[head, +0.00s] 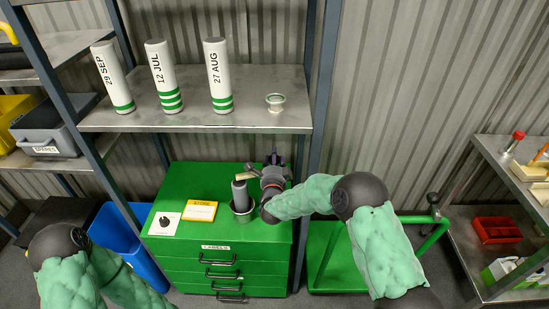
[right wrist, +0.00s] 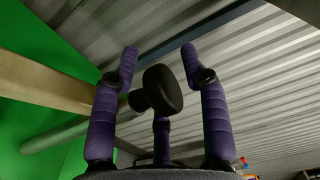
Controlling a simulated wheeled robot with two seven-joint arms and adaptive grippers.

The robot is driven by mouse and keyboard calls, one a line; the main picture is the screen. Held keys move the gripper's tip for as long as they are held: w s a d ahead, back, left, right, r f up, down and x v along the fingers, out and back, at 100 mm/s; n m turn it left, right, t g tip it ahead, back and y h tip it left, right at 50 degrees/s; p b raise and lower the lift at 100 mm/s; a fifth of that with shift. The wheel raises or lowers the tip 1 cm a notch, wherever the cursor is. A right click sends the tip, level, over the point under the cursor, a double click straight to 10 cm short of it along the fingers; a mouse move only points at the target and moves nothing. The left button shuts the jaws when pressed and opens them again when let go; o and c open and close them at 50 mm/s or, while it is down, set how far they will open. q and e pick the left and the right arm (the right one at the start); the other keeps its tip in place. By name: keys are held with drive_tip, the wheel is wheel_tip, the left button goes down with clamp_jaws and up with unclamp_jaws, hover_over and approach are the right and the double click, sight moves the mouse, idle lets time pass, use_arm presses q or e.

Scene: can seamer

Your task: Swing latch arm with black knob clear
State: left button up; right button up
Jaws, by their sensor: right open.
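In the right wrist view, a round black knob (right wrist: 163,90) sits between the spread purple fingers of my right gripper (right wrist: 159,52). The fingers stand open on both sides of it, with a third finger behind and below. I cannot tell whether any finger touches it. A beige bar (right wrist: 50,85) and a grey tube (right wrist: 75,132) run in from the left; how the knob joins them is unclear. In the head view my right gripper (head: 272,159) is at the back right of the green cabinet, and the knob cannot be made out. My left gripper is out of view.
A shelf (head: 190,118) with white canisters stands behind. A green cart (head: 325,255) is at right.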

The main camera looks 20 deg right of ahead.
drive_tip(key=shift+w+d, duration=0.2)
drive_tip(key=shift+w, duration=0.5)
clamp_jaws()
